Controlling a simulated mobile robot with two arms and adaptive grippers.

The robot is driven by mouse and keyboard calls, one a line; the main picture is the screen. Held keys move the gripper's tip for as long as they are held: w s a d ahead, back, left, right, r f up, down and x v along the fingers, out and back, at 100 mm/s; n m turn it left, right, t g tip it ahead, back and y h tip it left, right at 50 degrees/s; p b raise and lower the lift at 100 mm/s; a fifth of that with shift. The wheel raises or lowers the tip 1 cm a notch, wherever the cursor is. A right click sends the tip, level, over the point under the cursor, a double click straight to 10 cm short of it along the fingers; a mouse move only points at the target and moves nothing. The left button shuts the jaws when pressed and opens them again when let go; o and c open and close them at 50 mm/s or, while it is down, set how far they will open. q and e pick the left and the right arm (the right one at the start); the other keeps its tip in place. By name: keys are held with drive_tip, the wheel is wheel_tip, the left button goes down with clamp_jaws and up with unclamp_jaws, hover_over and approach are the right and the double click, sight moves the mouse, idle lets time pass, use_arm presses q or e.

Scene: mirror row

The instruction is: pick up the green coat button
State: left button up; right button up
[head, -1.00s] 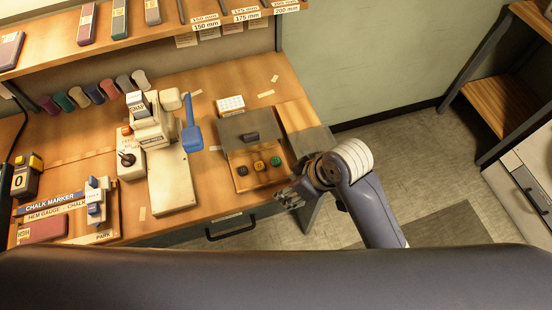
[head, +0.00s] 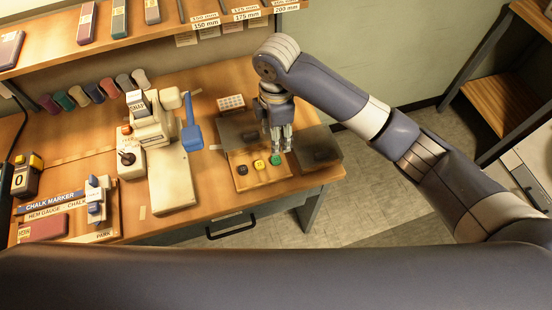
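The green coat button (head: 276,159) lies at the right end of a row on a small wooden tray (head: 262,178) on the workbench. A yellow button (head: 259,163) and a dark button (head: 242,170) lie to its left. My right gripper (head: 281,150) points down with its fingertips just above and beside the green button. A narrow gap shows between its fingers, and nothing is seen held in them. I cannot tell whether a fingertip touches the button. My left gripper is not in view.
A grey mat (head: 231,130) with a dark block lies behind the tray. A dark mat (head: 329,141) with a dark object (head: 321,154) lies to the right. A white-and-blue machine (head: 150,130) stands to the left. A shelf (head: 165,37) runs above the back.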

hover_over(276, 159)
wheel_tip(276, 159, down, 5)
drive_tip(key=shift+w+r, duration=0.1)
drive_tip(key=shift+r, duration=0.1)
drive_tip(key=shift+f+p, duration=1.05)
drive_tip(key=shift+f, duration=1.7)
drive_tip(key=c, duration=0.8)
